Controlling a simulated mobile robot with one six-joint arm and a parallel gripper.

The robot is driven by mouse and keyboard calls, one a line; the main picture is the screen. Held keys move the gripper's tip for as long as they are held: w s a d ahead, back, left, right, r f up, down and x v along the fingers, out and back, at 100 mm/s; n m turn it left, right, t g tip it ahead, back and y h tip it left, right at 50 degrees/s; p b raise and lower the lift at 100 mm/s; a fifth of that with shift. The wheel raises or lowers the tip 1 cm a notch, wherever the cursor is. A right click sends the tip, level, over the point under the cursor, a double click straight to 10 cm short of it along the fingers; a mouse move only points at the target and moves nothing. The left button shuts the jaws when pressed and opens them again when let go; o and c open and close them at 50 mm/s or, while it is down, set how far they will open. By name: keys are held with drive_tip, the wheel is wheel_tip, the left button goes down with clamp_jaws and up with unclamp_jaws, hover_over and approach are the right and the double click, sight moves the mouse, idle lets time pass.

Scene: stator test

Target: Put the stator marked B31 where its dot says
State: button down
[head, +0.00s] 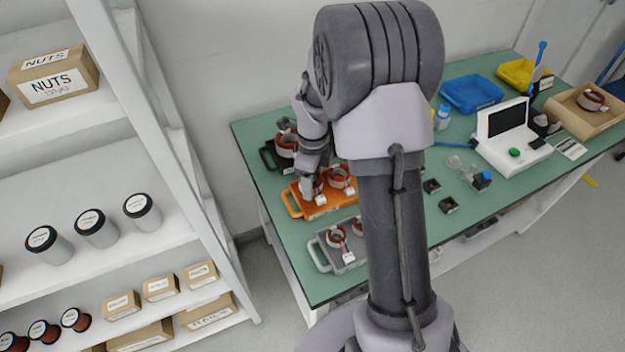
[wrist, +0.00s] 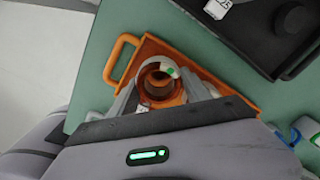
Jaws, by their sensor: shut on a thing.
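My gripper (wrist: 160,90) is shut on a stator (wrist: 155,66), with one finger on either side of it. The stator is a copper-red ring with a pale rim and a green dot. A small white tag (wrist: 142,107) hangs by it, too small to read. It is in or just above the orange tray (wrist: 122,66); I cannot tell if it touches. In the head view my gripper (head: 308,190) is over the left part of the orange tray (head: 296,208), and another stator (head: 340,178) sits to its right. The B31 marking is not legible.
A black tray (head: 268,158) with a stator lies behind, and a grey tray (head: 325,262) with stators in front. A blue bin (head: 470,93), yellow bin (head: 518,72), test device (head: 512,140) and cardboard tray (head: 572,108) with a stator stand right. Shelves (head: 150,100) flank the left.

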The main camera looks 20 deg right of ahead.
drive_tip(key=shift+f+b, duration=0.6)
idle(0.4)
drive_tip(key=c, duration=0.6)
unclamp_jaws()
drive_tip(key=shift+c, duration=0.2)
drive_tip(key=shift+r, duration=0.1)
drive_tip(key=shift+r+p, duration=1.75)
drive_tip(key=shift+r, duration=0.7)
drive_tip(key=o, duration=0.6)
drive_tip(key=shift+c, duration=0.2)
